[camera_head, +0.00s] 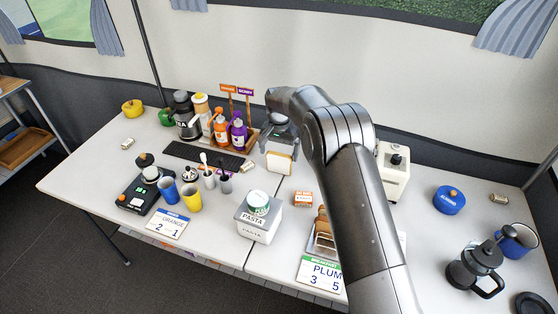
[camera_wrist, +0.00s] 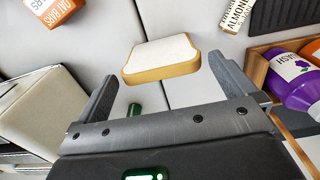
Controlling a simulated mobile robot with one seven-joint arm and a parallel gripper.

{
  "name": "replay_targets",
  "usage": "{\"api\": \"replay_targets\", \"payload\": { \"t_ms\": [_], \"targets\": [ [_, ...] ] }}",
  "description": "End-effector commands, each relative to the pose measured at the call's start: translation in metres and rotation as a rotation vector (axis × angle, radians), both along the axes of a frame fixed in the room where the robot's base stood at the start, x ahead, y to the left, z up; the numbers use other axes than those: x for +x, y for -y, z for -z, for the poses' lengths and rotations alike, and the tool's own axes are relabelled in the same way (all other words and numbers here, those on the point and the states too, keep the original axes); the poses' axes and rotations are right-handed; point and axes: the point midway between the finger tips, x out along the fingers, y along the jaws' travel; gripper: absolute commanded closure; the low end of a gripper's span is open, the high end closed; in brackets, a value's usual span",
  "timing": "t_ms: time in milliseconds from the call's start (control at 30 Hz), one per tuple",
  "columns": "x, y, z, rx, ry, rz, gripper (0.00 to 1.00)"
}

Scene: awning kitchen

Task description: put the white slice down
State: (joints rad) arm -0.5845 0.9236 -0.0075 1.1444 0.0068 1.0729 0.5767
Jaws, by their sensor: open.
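The white slice (camera_head: 279,162) is a bread slice with a white face and a golden-brown crust. In the head view it is just below my gripper (camera_head: 281,138), at the back middle of the table. In the wrist view the slice (camera_wrist: 160,56) lies between and slightly beyond the fingertips of my gripper (camera_wrist: 164,72). The fingers are spread, with a gap at the left finger; the right finger is close to the slice's end, and I cannot tell if it touches. Its underside is hidden, so contact with the white table (camera_head: 100,172) is unclear.
A wooden crate of bottles (camera_wrist: 256,66) is close on the right in the wrist view. Bare table lies in front of the slice.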

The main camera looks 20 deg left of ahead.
Motion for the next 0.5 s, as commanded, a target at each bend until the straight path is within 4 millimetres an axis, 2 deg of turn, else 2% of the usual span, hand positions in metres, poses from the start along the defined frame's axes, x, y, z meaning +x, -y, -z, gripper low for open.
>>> {"api": "replay_targets", "payload": {
  "t_ms": [33,200,333,500],
  "targets": [
    [0.000,0.000,-0.013,0.002,0.003,0.000,0.00],
    [0.000,0.000,-0.044,0.001,0.001,0.000,0.00],
    [0.000,0.000,-0.059,0.000,0.001,0.000,0.00],
    [0.000,0.000,-0.065,0.000,0.000,0.000,0.00]
  ]
}}
